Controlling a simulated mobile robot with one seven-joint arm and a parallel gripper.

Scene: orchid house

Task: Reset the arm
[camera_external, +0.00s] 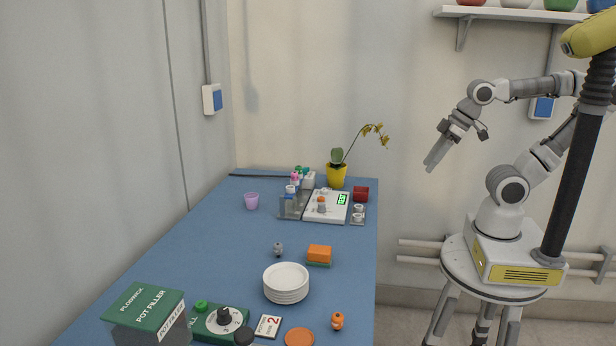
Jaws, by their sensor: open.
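My gripper (436,155) hangs in the air to the right of the blue table, above the height of its top. It points down and to the left. Its jaws are open and I see nothing held between them. My arm reaches left from its base, which stands on a round white stool (455,280) right of the table. The gripper is apart from the table and from everything on it.
The blue table (215,265) holds a yellow-potted orchid (337,175), a scale (326,206), a lilac cup (251,201), stacked white plates (286,282), an orange block (319,253) and a green pot-filler box (148,312). A wall shelf (510,14) is above my arm.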

